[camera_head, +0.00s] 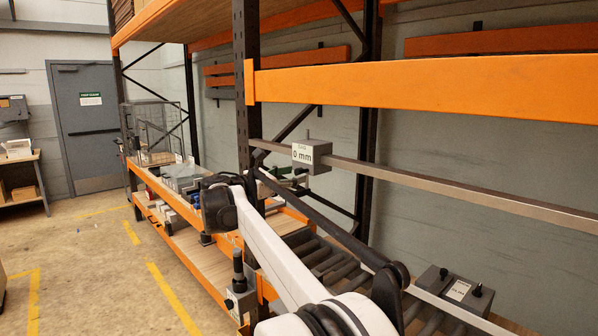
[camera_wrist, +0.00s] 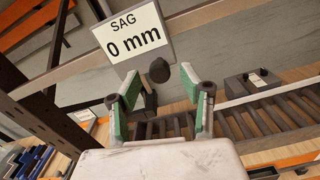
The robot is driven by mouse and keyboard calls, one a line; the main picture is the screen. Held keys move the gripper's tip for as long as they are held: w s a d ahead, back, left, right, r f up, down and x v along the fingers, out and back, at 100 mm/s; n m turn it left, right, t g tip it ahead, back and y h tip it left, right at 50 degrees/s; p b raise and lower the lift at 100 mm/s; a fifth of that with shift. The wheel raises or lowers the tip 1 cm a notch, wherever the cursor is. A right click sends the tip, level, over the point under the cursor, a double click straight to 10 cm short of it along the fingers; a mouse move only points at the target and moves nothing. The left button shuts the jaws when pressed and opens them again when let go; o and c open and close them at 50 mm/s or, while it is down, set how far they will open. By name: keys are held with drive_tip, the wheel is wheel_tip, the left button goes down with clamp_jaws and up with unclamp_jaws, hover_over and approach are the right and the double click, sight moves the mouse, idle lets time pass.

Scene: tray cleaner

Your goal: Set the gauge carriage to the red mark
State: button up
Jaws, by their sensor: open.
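The gauge carriage (camera_head: 318,157) is a grey block with a white "0 mm" label, sitting on a long grey rail (camera_head: 450,192) near the rack's dark upright. In the wrist view its label (camera_wrist: 132,32) reads "SAG 0 mm", and a round black knob (camera_wrist: 159,71) shows below the label. My gripper (camera_wrist: 160,76) is open, with green-padded fingers on either side of the knob in the picture. I cannot tell whether either finger touches it. No red mark can be made out in either view.
An orange beam (camera_head: 430,88) runs above the rail. Below are rollers (camera_head: 325,262) and a grey box with black knobs (camera_head: 452,291). A dark rack upright (camera_head: 246,120) stands just left of the carriage. The rail looks clear to the right.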

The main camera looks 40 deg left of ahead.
sight(307, 157)
drive_tip(key=shift+w+d, duration=0.2)
drive_tip(key=shift+w, duration=1.2)
clamp_jaws()
